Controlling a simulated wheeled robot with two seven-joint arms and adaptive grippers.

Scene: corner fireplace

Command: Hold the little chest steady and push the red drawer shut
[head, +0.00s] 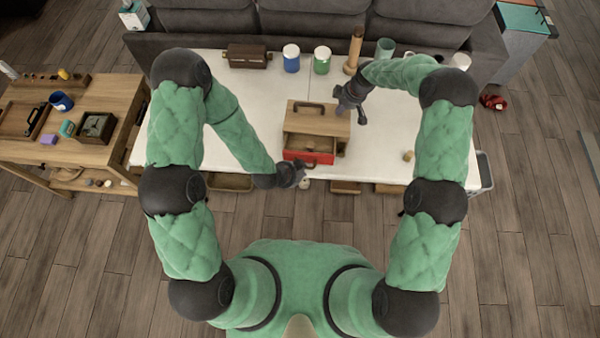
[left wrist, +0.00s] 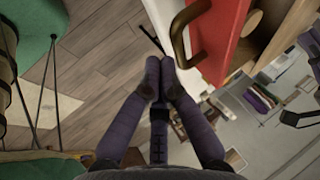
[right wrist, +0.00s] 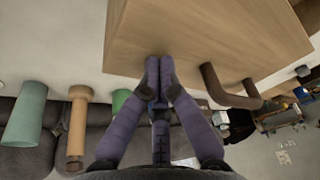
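The little chest (head: 325,123) is light wood with a dark handle on top and stands on the white table. Its red drawer (head: 308,157) is pulled out toward me, with some of its inside showing. My left gripper (head: 302,174) is just in front of the drawer. In the left wrist view its fingers (left wrist: 160,72) are shut and empty, close to the red front (left wrist: 218,40) and its bronze handle (left wrist: 185,30). My right gripper (head: 346,104) is at the chest's right back side. In the right wrist view its shut fingers (right wrist: 158,72) are at the wooden panel (right wrist: 200,40); contact is unclear.
A brown box (head: 247,56), a blue jar (head: 291,58), a green jar (head: 322,60) and a wooden bottle (head: 354,48) stand along the table's back. A small tan object (head: 408,156) lies at right. The white tabletop (head: 260,110) left of the chest is clear.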

